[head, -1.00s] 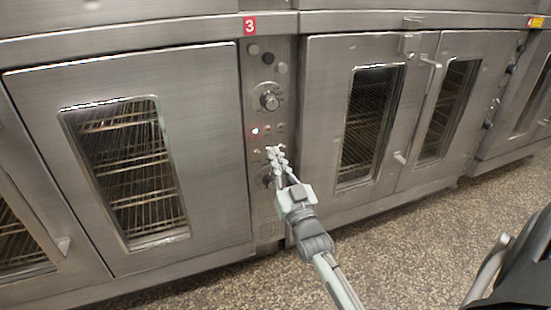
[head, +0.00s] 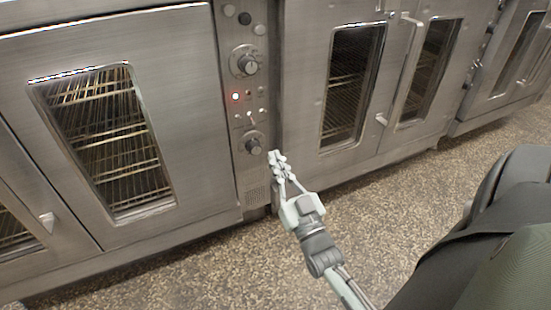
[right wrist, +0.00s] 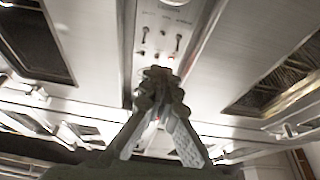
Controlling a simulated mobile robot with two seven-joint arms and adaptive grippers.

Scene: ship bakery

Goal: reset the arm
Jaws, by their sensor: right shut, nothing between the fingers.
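My right gripper (head: 277,160) is shut and empty in the head view. Its arm comes in from the lower right, and its fingertips are just right of the lower knob on the oven control panel (head: 249,180). Whether they touch the oven front I cannot tell. In the right wrist view the closed fingers (right wrist: 160,80) point toward the panel (right wrist: 158,30) with its switches. My left gripper is not in view.
A steel oven with a closed glass door (head: 185,110) stands left of the panel, and another oven (head: 305,100) stands right. A red light (head: 235,97) glows on the panel. Speckled floor (head: 390,215) is open in front. A dark rounded shape (head: 500,190) fills the lower right.

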